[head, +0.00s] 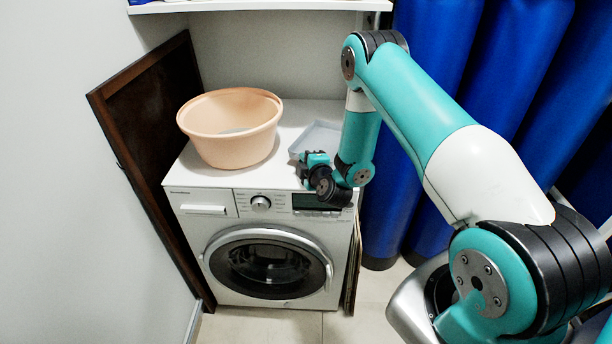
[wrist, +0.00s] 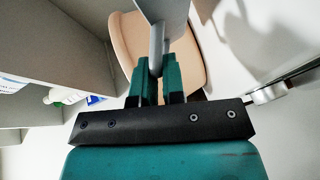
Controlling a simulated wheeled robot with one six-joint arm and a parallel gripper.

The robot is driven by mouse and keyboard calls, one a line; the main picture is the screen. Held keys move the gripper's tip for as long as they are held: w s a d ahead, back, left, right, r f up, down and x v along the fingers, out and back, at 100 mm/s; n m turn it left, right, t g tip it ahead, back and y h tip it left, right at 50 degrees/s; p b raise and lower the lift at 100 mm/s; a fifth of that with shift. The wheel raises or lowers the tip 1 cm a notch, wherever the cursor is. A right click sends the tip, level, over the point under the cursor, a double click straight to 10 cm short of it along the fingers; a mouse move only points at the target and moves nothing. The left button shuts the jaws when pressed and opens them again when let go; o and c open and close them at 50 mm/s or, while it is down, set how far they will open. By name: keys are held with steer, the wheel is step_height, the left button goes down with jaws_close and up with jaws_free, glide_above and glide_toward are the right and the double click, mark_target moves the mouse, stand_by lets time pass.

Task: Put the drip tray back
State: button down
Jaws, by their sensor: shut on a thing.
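The drip tray (head: 318,138) is a shallow pale grey tray at the right of the washing machine's top in the head view, partly hidden by my arm. In the wrist view the tray (wrist: 157,35) shows nearly edge-on, as a grey strip between my teal fingers. My gripper (head: 306,160) is shut on the tray's near edge; in the wrist view my gripper (wrist: 157,72) has a finger on each side of it. Whether the tray touches the machine top or is held just above it, I cannot tell.
A peach basin (head: 228,150) stands left of the tray on the washing machine (head: 265,240). Tall blue vessels (head: 425,110) stand close at the right. A dark framed panel (head: 150,130) leans at the left. A white shelf (head: 260,6) hangs above.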

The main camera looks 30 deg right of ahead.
step_height(320, 180, down, 3)
steer(key=shift+r+b, duration=0.1)
steer(key=shift+b, duration=0.75)
steer(key=shift+r, duration=0.1)
steer(key=c, duration=1.2)
jaws_free()
